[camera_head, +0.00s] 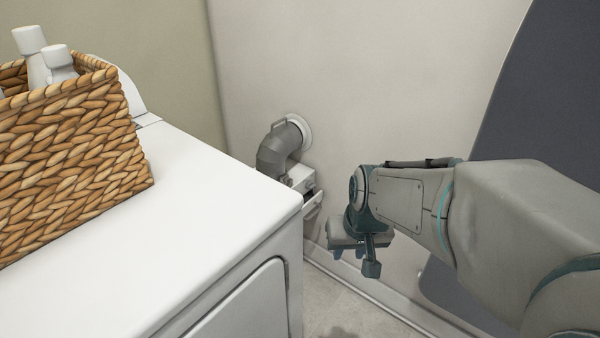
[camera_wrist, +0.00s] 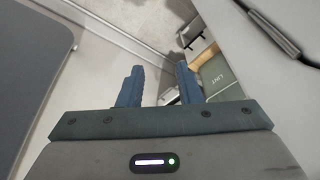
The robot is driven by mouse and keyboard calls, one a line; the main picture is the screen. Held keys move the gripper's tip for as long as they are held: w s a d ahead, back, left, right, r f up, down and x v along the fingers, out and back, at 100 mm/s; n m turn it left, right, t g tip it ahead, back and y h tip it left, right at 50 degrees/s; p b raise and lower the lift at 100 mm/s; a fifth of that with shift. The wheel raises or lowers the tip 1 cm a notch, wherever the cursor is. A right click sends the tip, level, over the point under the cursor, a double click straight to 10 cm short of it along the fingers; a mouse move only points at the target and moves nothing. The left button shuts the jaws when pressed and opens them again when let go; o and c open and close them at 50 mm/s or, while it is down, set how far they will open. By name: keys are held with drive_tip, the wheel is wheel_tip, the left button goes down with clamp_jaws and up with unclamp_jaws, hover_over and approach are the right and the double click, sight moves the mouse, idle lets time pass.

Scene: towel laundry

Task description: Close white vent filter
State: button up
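The white vent filter box (camera_head: 303,180) is low on the wall below a grey elbow duct (camera_head: 275,152), partly hidden by the white appliance. Its white flap or drawer (camera_head: 313,206) stands out from the box at a tilt, with a dark gap above it. My gripper (camera_head: 355,258) is to the right of and below the flap in the picture, apparently clear of it. In the wrist view my gripper (camera_wrist: 158,72) has its two blue fingers apart with nothing held. A small white piece shows low between the fingers; I cannot tell whether it is the filter.
A white appliance (camera_head: 215,200) fills the left, with a wicker basket (camera_head: 70,150) holding white bottles on top. A dark panel (camera_head: 545,90) stands at the right. Bare floor (camera_head: 345,312) shows below my gripper. A green label or box (camera_wrist: 214,76) shows right of the fingers.

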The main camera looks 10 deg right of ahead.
sight(313, 215)
drive_tip(key=w+a+f+m+t+b, duration=0.2)
drive_tip(key=w+f+t, duration=0.15)
drive_tip(key=w, duration=0.55)
drive_tip(key=w+a+f+m+t+b, duration=0.2)
drive_tip(key=w+f, duration=0.3)
drive_tip(key=w, duration=0.4)
drive_tip(key=w+a+f+m+t+b, duration=0.2)
drive_tip(key=w+f, duration=0.3)
drive_tip(key=w, duration=0.5)
drive_tip(key=w+d+f+m+t+h+b, duration=0.1)
drive_tip(key=w+f+m+t+h+b, duration=0.15)
drive_tip(key=f+m+h, duration=0.4)
drive_tip(key=w+f+m+t+h+b, duration=0.1)
drive_tip(key=w+f+m+b, duration=0.25)
drive_tip(key=f, duration=0.65)
drive_tip(key=shift+m, duration=0.3)
drive_tip(key=b+x, duration=0.2)
drive_tip(key=x, duration=0.7)
drive_tip(key=shift+d+b, duration=0.25)
drive_tip(key=shift+b, duration=0.1)
drive_tip(key=shift+x, duration=0.9)
drive_tip(key=shift+w+r, duration=0.1)
clamp_jaws()
